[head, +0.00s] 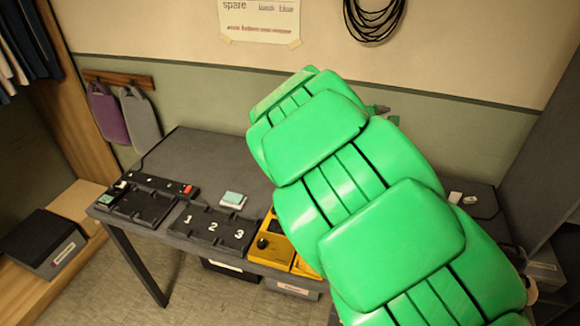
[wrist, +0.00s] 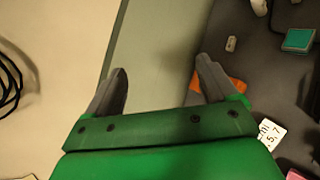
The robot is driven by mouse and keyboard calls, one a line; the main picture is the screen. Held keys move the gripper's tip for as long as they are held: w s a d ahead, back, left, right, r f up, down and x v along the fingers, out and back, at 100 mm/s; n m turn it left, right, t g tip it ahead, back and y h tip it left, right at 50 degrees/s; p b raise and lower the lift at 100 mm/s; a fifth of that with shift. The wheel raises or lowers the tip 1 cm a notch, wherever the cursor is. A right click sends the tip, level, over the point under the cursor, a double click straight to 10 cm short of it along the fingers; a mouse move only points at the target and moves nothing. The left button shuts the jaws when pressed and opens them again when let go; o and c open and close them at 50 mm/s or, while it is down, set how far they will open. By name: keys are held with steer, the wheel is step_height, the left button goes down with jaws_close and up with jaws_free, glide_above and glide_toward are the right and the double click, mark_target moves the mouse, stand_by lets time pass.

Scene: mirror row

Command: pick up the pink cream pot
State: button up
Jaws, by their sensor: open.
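I cannot make out the pink cream pot for certain in either view. In the wrist view a small pink patch (wrist: 295,175) is cut off at the bottom right corner; I cannot tell what it is. My gripper (wrist: 161,65) is open in the wrist view, its two grey fingers apart with nothing between them. The wall lies behind the gap, and the dark table top (wrist: 262,65) is to the right. In the head view my green arm hides much of the table's right side and most of the gripper.
The dark table (head: 190,150) holds a numbered tray (head: 212,228), a yellow tray (head: 268,245) and a teal-topped block (head: 232,199). An orange thing (wrist: 232,86) lies behind the right finger, near a white card (wrist: 270,134). A teal square (wrist: 298,40) lies farther right. Cables hang on the wall.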

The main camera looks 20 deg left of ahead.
steer(key=w+a+f+n+t+y, duration=0.1)
steer(key=w+a+f+n+y, duration=0.1)
steer(key=a+f+n, duration=0.5)
steer(key=w+a+f+n+t+y, duration=0.1)
steer(key=w+a+f+n+y, duration=0.15)
steer(key=a+f, duration=0.55)
steer(key=s+a+f+n+y, duration=0.1)
steer(key=a+f+n, duration=0.1)
steer(key=a, duration=0.3)
steer(key=s+a+f+n+y, duration=0.1)
steer(key=a+f+n, duration=0.1)
steer(key=a+f, duration=0.3)
steer(key=s+a+f+n+y, duration=0.1)
steer(key=a+f+n, duration=0.1)
steer(key=a+f, duration=0.2)
steer(key=shift+s+a+n+y, duration=0.25)
steer(key=shift+a+y, duration=0.1)
steer(key=shift+a, duration=0.3)
steer(key=shift+x, duration=1.25)
steer(key=shift+a+r+x, duration=0.1)
steer(key=shift+x, duration=0.6)
steer(key=shift+a+r+x, duration=0.1)
steer(key=shift+x, duration=1.35)
steer(key=shift+w+f, duration=0.1)
steer(key=shift+w, duration=0.45)
steer(key=c, duration=1.1)
